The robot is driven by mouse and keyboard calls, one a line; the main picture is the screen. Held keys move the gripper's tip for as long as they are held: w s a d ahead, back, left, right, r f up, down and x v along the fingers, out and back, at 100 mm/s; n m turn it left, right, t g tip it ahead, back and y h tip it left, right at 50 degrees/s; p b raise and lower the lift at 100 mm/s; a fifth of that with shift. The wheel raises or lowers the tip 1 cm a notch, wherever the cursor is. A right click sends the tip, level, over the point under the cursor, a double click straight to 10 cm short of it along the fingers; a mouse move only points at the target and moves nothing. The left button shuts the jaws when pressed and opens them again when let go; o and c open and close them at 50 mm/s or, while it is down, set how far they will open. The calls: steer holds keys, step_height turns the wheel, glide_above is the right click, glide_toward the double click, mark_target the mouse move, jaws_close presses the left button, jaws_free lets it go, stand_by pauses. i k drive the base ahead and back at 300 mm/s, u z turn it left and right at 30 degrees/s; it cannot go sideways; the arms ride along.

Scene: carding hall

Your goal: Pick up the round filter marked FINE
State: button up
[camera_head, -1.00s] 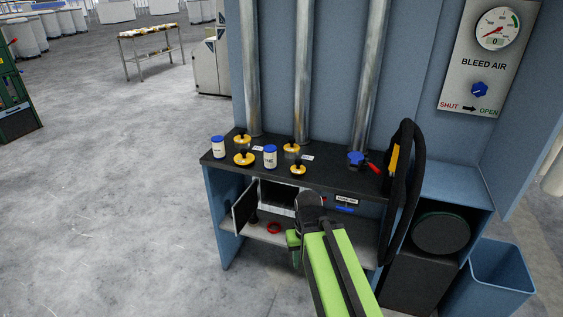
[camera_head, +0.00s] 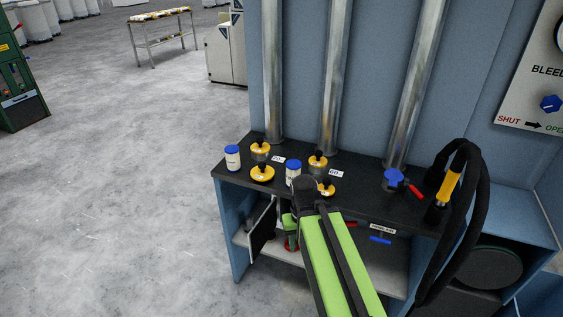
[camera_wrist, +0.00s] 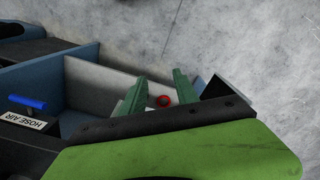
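I cannot read the word FINE anywhere. Small white labels lie near some, too small to read. A dark round disc with a green rim (camera_head: 487,268) is in the blue cubby at right, unmarked as far as I see. My gripper (camera_head: 291,236) points down before the bench's front; in the wrist view its green fingers (camera_wrist: 159,84) are apart and empty.
Two white jars with blue lids (camera_head: 232,158) (camera_head: 293,168) stand among the yellow pieces. A red ring (camera_wrist: 163,101) lies below my fingers.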

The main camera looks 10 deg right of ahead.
mark_target(293, 167)
steer(key=z, duration=0.05)
steer(key=i, duration=0.15)
steer(key=u, duration=0.4)
steer(key=k, duration=1.4)
steer(key=u, duration=0.15)
steer(key=i, duration=1.7)
steer(key=u, duration=0.4)
steer(key=i, duration=0.45)
steer(key=u, duration=0.45)
